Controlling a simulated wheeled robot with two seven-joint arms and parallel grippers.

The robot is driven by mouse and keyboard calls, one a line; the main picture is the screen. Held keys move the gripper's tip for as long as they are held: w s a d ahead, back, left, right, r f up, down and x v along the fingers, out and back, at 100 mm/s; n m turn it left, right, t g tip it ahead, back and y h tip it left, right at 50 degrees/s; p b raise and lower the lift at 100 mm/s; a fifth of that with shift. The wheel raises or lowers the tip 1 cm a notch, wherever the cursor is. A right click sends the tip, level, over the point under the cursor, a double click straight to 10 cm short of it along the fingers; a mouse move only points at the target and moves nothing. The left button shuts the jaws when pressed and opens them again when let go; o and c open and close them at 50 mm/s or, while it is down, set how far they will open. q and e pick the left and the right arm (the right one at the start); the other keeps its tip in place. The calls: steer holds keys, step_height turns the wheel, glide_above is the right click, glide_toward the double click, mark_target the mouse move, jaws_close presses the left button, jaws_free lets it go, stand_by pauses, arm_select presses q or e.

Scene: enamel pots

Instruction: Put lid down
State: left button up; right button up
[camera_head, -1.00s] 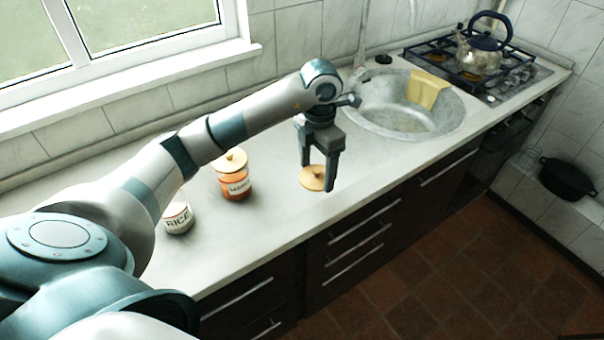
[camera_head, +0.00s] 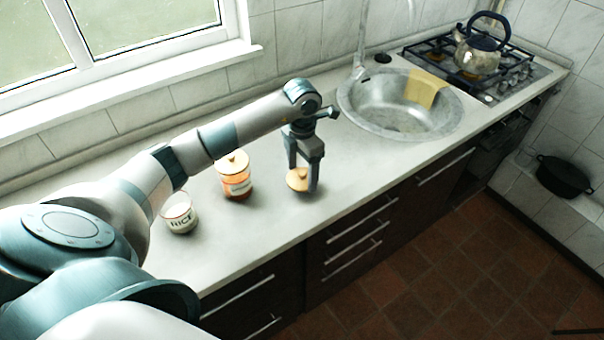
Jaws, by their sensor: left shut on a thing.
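The round tan wooden lid (camera_head: 297,181) is at my left gripper (camera_head: 303,184), over the counter near its front edge. My left gripper points down and is shut on the lid; the fingers hide part of it. The lid looks slightly tilted, and I cannot tell how far it is above the counter. A white jar marked RICE (camera_head: 181,219) stands at the left with its top uncovered. An orange-labelled jar (camera_head: 237,184) with a wooden lid on stands between it and my gripper. My right gripper is not in view.
A yellow cloth (camera_head: 424,90) hangs at the sink's edge. A kettle (camera_head: 478,55) sits on the gas hob. A dark pot (camera_head: 562,177) rests on a ledge at right.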

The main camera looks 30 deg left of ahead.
arm_select(q)
steer(key=shift+f+p, duration=0.3)
steer(key=shift+f, duration=0.65)
steer(key=shift+f, duration=0.2)
steer(key=o, duration=1.1)
steer(key=shift+c, duration=0.2)
steer(key=shift+r, duration=0.3)
